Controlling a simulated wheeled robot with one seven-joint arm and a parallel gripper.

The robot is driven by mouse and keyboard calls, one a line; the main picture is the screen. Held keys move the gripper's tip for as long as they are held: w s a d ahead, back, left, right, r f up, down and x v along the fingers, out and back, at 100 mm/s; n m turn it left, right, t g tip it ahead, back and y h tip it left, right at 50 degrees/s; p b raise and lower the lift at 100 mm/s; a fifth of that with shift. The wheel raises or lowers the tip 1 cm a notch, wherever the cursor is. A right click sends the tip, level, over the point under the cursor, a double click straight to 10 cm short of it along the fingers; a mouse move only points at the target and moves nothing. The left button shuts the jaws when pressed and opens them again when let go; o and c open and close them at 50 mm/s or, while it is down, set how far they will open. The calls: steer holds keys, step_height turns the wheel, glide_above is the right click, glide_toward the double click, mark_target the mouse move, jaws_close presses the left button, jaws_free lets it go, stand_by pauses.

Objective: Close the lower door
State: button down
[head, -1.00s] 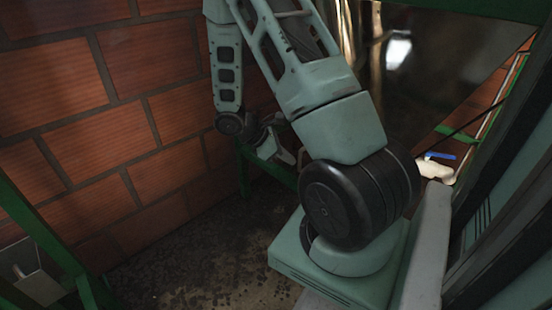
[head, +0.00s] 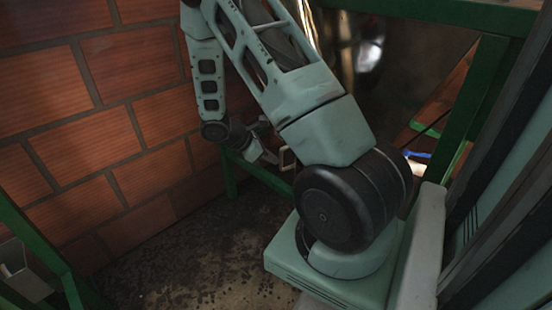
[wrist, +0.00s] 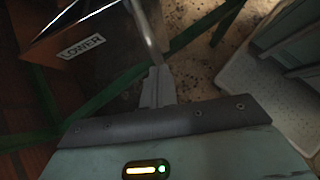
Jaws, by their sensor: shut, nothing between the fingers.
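A panel with a label reading "LOWER" (wrist: 81,47) is at the upper left of the wrist view. It has an orange-brown lit edge, and I cannot tell how far open the door is. A pale metal bar (wrist: 145,30), which looks like a handle, runs down toward my gripper (wrist: 158,80). The gripper is shut and empty, its tip close to the bar; I cannot tell whether they touch. In the head view my gripper (head: 266,150) is small and partly dark, beside a pale loop (head: 288,158). My arm hides much of the area behind it.
A brick wall (head: 80,120) stands at left. Green frame bars (head: 258,172) run low behind my arm, and a green post (head: 487,85) stands at right. A blue lever (head: 418,154) shows behind my arm. The dirty floor (head: 190,260) is open at lower left.

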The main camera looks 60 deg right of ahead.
steer(key=shift+s+d+f+n+t+h+b, duration=0.1)
steer(key=shift+s+d+n+t+h+b, duration=0.45)
steer(key=shift+s+d+n, duration=0.3)
steer(key=shift+s+d, duration=0.35)
steer(key=shift+s, duration=0.3)
